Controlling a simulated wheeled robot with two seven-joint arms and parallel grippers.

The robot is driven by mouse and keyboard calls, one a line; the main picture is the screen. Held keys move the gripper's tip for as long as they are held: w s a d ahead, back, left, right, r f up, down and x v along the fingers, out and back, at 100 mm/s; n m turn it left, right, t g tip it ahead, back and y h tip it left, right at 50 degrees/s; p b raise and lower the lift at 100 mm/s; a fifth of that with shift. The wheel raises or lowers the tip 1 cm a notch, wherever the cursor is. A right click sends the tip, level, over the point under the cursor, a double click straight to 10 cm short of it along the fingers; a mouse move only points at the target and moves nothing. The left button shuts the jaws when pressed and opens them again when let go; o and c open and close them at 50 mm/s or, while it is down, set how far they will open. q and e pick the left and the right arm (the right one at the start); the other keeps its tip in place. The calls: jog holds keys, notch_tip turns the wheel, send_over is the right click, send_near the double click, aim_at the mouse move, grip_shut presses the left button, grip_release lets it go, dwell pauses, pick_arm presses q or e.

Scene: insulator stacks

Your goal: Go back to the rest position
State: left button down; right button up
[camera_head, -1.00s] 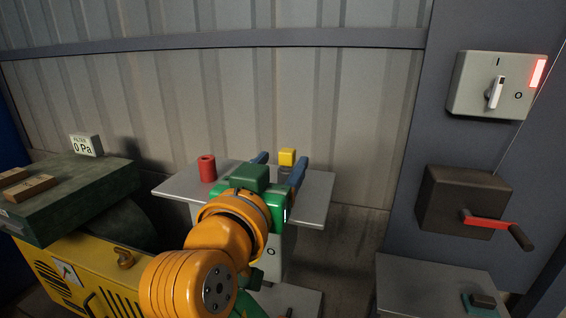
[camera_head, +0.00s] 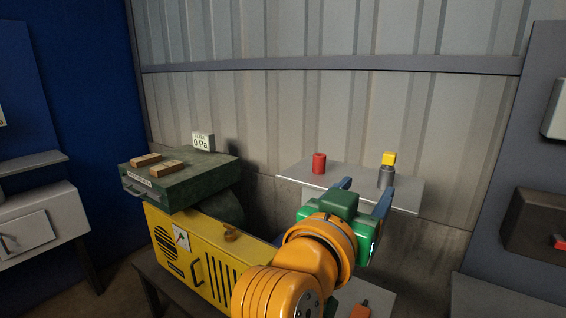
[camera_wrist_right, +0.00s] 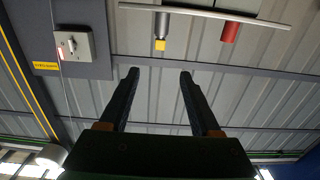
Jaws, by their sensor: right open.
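My right gripper (camera_head: 362,196) is green with two blue fingers, on an orange arm. Its fingers are spread apart with nothing between them, and in the head view it shows in front of the grey shelf table (camera_head: 320,180). On that table stand a red cylinder (camera_head: 319,163) and a grey cylinder (camera_head: 386,177) with a yellow block (camera_head: 389,158) on top. The right wrist view shows the open fingers (camera_wrist_right: 160,75), with the grey cylinder (camera_wrist_right: 161,25) and red cylinder (camera_wrist_right: 229,32) beyond them, apart from the fingers. My left gripper is not in view.
A dark crank box (camera_head: 536,222) is at the right edge. A blue wall (camera_head: 85,120) closes the left.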

jog(key=s+d+f+n+g+y, duration=0.2)
jog(key=f+n+g+y, duration=0.1)
jog(key=f, duration=1.3)
jog(key=s+d+f+n+g+y, duration=0.1)
jog(key=d+f+n+g+y, duration=0.2)
jog(key=f, duration=1.2)
jog(key=s+f+n+g+y, duration=0.1)
jog(key=s+f+g+y, duration=0.15)
jog(key=s+f, duration=0.6)
jog(key=s+f+n+g+y, duration=0.25)
jog(key=s+f, duration=0.25)
jog(key=s, duration=0.6)
notch_tip(320, 180, down, 15)
jog(key=g, duration=0.2)
jog(key=s+d+f+g+h, duration=0.1)
jog(key=s+d+f, duration=0.1)
jog(key=s+f, duration=0.9)
jog(key=s, duration=0.2)
jog(key=shift+s+f, duration=0.4)
